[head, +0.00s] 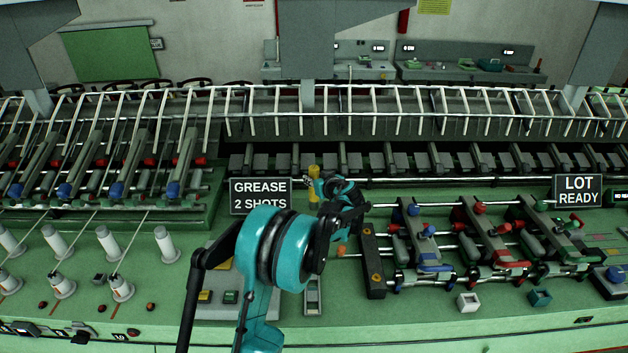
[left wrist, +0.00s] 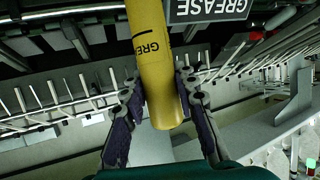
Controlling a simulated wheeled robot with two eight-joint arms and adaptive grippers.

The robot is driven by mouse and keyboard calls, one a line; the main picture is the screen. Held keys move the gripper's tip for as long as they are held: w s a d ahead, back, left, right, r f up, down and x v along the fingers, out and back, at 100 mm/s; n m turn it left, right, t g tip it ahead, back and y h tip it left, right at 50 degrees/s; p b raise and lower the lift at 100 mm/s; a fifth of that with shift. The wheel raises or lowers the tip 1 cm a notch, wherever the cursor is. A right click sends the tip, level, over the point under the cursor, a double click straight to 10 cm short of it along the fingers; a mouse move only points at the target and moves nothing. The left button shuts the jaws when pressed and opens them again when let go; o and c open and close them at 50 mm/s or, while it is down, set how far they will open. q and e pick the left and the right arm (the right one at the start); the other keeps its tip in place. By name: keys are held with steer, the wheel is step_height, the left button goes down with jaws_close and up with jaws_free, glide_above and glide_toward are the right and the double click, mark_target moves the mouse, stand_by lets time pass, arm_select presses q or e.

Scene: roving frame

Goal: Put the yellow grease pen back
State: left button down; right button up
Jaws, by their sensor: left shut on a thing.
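The yellow grease pen (head: 313,172) stands roughly upright just right of the black "GREASE 2 SHOTS" sign (head: 261,196). In the left wrist view the pen (left wrist: 150,50) is a thick yellow cylinder with black lettering. My left gripper (head: 318,184) is shut on it, and its two dark finger pads (left wrist: 160,88) press on the pen's sides near one end. The pen's other end is cut off in the left wrist view, so I cannot tell whether it touches anything. My right gripper is not in view.
A dark block with orange dots (head: 373,262) stands right of my left arm, beside roller assemblies with blue and red parts (head: 425,240). White bobbins (head: 166,245) stand at left. A long rack of white rods (head: 400,110) runs behind. A "LOT READY" sign (head: 578,191) is at right.

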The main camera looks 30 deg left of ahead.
arm_select(q)
step_height(320, 180, down, 5)
steer(key=b, duration=0.4)
steer(key=shift+s, duration=0.1)
step_height(320, 180, down, 8)
steer(key=b, duration=0.6)
steer(key=shift+r+b, duration=0.15)
steer(key=shift+b, duration=0.15)
steer(key=c, duration=1.1)
jaws_free()
steer(key=shift+d, duration=0.1)
steer(key=shift+s+d+r, duration=0.1)
